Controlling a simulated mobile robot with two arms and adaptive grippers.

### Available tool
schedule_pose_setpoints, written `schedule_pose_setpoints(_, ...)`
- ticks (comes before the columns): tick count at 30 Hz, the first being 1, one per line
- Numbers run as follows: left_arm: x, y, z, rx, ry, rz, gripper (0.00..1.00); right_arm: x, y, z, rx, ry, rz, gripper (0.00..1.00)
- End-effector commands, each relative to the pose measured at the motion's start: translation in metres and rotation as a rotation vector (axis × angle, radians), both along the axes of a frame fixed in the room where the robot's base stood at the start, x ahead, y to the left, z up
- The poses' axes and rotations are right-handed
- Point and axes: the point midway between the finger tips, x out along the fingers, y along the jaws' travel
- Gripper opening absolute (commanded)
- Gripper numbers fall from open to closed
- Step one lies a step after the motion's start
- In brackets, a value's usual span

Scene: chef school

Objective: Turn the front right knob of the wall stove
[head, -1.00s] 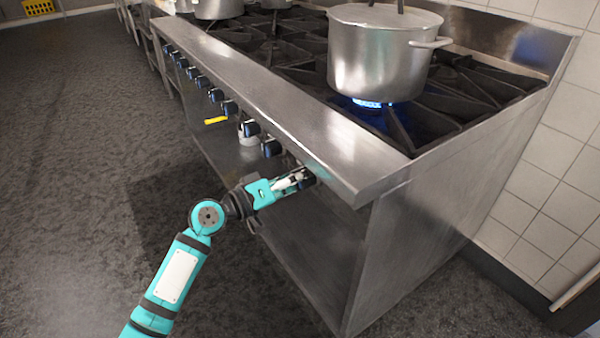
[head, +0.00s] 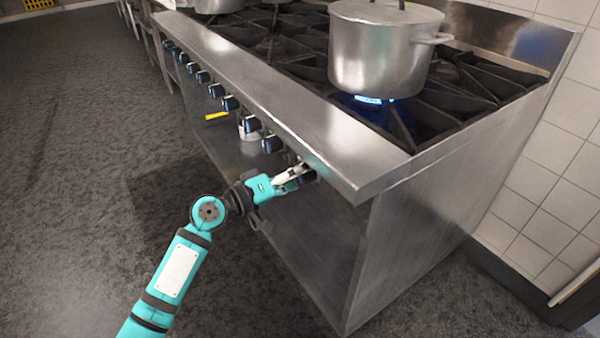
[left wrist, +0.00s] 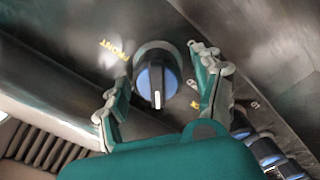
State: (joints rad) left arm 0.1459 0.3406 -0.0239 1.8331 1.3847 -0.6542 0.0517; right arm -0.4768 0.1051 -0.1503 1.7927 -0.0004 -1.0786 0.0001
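The wall stove (head: 345,140) is a steel range with a row of black and blue knobs along its front. My left gripper (head: 302,178) is at the rightmost knob, which it mostly hides in the head view. In the left wrist view that knob (left wrist: 157,80) has a blue face and a white pointer toward the bottom of the picture, beside yellow "FRONT" lettering. The left gripper's fingers (left wrist: 160,84) stand open on either side of the knob, with visible gaps to it. My right gripper is not in view.
A large steel pot (head: 384,55) stands on the right front of the stove over a lit blue flame (head: 367,99). More knobs (head: 250,124) run to the left of the gripper. The dark floor (head: 90,180) at left is clear.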

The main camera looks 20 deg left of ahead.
Motion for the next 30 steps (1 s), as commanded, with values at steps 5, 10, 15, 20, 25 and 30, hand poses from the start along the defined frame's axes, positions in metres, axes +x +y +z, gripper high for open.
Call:
schedule_pose_setpoints(5,0.0,0.0,0.0,0.0,0.0,-0.001,0.67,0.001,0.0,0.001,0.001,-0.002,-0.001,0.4)
schedule_pose_setpoints(10,-0.009,0.007,-0.001,0.001,0.001,0.0,0.67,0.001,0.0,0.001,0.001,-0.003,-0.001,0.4)
schedule_pose_setpoints(15,-0.036,0.027,-0.002,0.003,0.003,-0.001,0.67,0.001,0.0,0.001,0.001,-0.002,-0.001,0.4)
schedule_pose_setpoints(20,-0.063,0.048,-0.001,0.002,0.003,0.0,0.67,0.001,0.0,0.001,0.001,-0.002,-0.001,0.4)
schedule_pose_setpoints(25,-0.084,0.065,-0.001,0.0,0.004,0.001,0.67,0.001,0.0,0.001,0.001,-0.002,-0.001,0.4)
schedule_pose_setpoints(30,-0.094,0.073,0.0,0.0,0.0,0.0,0.67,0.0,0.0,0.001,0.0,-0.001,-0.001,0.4)
